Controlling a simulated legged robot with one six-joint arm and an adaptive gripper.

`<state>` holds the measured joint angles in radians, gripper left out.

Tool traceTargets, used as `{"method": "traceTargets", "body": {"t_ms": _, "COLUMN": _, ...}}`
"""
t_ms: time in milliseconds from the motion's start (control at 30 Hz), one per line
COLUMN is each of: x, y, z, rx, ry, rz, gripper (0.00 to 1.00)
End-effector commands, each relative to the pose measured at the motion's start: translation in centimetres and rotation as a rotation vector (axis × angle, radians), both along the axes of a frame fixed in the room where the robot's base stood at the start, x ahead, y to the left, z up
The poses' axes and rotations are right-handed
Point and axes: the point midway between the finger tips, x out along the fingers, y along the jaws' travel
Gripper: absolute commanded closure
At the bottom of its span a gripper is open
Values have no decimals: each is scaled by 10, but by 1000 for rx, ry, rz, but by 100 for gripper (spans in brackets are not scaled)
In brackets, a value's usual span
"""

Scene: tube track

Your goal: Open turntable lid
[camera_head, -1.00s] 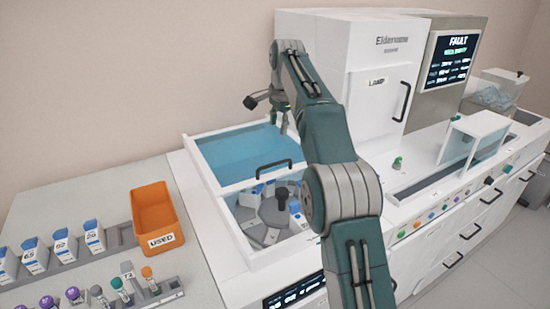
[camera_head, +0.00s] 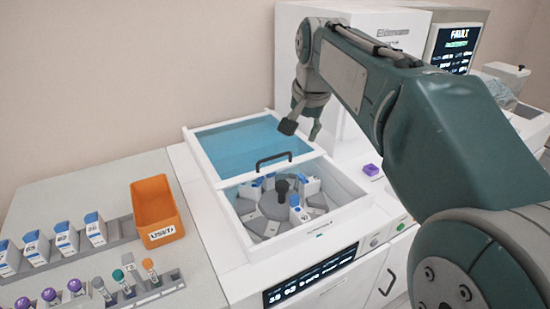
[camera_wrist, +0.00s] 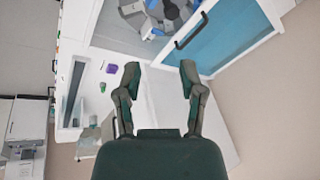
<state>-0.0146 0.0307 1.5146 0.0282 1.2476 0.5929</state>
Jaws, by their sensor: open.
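The turntable lid (camera_head: 235,148) is a blue see-through panel in a white frame with a black bar handle (camera_head: 274,161). It covers the back part of the turntable well, and the front part is uncovered. The turntable (camera_head: 268,212) shows there, grey with a dark hub and several blue-topped white packs. My gripper (camera_head: 302,131) is open and empty, above the lid's right side and to the right of the handle. In the wrist view my gripper (camera_wrist: 160,78) has its fingers spread, with the lid (camera_wrist: 235,40) and its handle (camera_wrist: 192,31) beyond them.
An orange USED bin (camera_head: 157,212) stands left of the machine, beside a rack of white packs (camera_head: 62,244) and a row of tubes (camera_head: 100,290). The tall white cabinet (camera_head: 350,20) rises behind my arm. A small purple item (camera_head: 371,170) sits on the deck to the right.

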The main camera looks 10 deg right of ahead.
Motion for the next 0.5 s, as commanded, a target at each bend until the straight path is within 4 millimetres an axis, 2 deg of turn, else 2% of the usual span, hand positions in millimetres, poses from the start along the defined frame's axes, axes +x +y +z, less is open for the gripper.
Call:
{"method": "traceTargets", "body": {"t_ms": 33, "x": -13, "y": -1, "z": 0, "rx": -9, "ry": -8, "rz": 22, "gripper": 49}}
{"method": "traceTargets", "body": {"t_ms": 267, "x": -66, "y": -4, "z": -14, "rx": -59, "ry": -44, "rz": 132, "gripper": 49}}
{"method": "traceTargets", "body": {"t_ms": 500, "x": -118, "y": -6, "z": -41, "rx": -113, "ry": -93, "rz": 241, "gripper": 49}}
